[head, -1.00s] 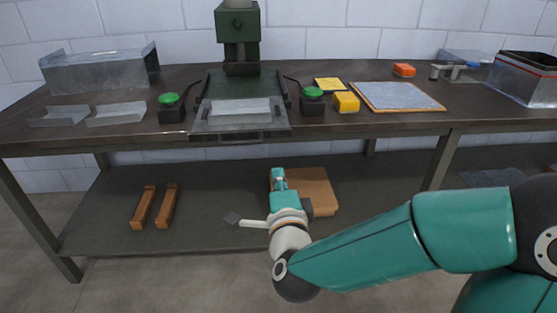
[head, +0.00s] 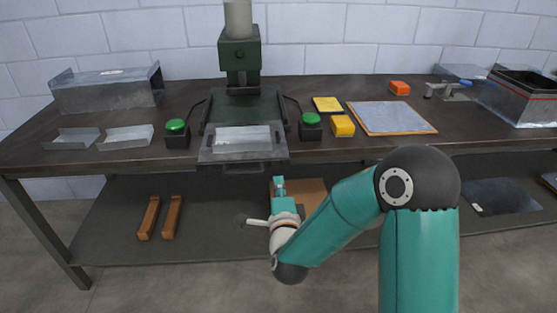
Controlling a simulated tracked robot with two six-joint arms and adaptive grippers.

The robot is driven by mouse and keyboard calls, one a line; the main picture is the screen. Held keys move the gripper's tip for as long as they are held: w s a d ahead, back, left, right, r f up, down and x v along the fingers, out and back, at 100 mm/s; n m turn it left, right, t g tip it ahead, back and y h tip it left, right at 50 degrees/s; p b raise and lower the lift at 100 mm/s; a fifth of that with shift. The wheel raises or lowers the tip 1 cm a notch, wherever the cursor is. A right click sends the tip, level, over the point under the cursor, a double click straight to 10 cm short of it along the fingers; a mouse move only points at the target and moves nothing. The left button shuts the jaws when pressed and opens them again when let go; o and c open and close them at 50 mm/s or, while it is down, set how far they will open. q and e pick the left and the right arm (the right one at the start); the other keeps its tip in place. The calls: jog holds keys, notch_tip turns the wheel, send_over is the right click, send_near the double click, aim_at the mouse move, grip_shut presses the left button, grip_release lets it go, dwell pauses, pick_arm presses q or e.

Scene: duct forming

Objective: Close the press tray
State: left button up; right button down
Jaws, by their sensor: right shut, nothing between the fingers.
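The press (head: 240,58) stands at the back of the workbench, dark green with a pale cylinder on top. Its grey press tray (head: 211,156) is pulled out toward me, its front reaching the bench edge. A light metal piece (head: 243,139) lies in the tray. The dark tray handle (head: 246,169) is at the tray's front. My right gripper (head: 279,183) is shut and empty, just below and right of the handle and apart from it in the picture. My left gripper is not in view.
Green-topped buttons (head: 176,127) and (head: 310,120) flank the tray. A yellow block (head: 342,126) and a framed sheet (head: 390,117) lie right. Bent metal pieces (head: 125,137) lie left. The lower shelf (head: 215,225) holds two wooden bars (head: 172,217) and a brown board (head: 312,190).

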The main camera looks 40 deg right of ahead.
aim_at(276, 164)
jog(key=shift+p+x, duration=0.55)
jog(key=shift+x, duration=2.55)
jog(key=shift+f, duration=0.1)
